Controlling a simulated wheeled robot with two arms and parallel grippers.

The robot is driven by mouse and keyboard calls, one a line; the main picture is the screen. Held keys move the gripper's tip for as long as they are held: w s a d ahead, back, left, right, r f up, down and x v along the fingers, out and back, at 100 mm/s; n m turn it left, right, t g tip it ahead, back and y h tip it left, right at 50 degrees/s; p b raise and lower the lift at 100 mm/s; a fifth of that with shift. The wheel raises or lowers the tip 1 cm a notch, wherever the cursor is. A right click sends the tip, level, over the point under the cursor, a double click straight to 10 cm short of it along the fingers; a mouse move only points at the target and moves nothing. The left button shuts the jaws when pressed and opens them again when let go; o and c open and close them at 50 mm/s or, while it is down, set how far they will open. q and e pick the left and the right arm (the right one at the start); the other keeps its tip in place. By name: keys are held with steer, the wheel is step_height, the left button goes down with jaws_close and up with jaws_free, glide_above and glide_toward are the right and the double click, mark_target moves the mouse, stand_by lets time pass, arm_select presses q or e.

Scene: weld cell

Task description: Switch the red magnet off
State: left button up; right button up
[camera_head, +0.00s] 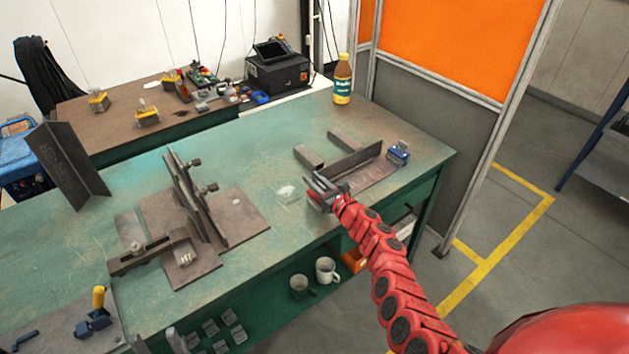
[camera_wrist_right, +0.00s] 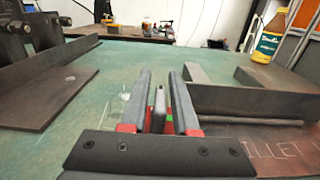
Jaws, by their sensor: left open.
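My right gripper (camera_head: 322,187) is low over the front edge of the green table, beside the upright steel plate. In the right wrist view its two grey fingers (camera_wrist_right: 161,100) stand apart, one on each side of a narrow grey lever-like piece (camera_wrist_right: 158,108). A gap shows on both sides of it. Small red and green patches (camera_wrist_right: 169,117) show at its foot, probably the red magnet, whose body is mostly hidden by the gripper. My left gripper (camera_head: 158,343) is open at the bottom edge of the head view, away from this spot.
A blue magnet (camera_head: 398,152) sits at the right end of the upright plate (camera_head: 350,158). A yellow-capped bottle (camera_head: 343,80) stands behind. A fixture with tall plates (camera_head: 188,200) stands left.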

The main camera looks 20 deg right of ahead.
mark_target(323, 185)
jaws_close()
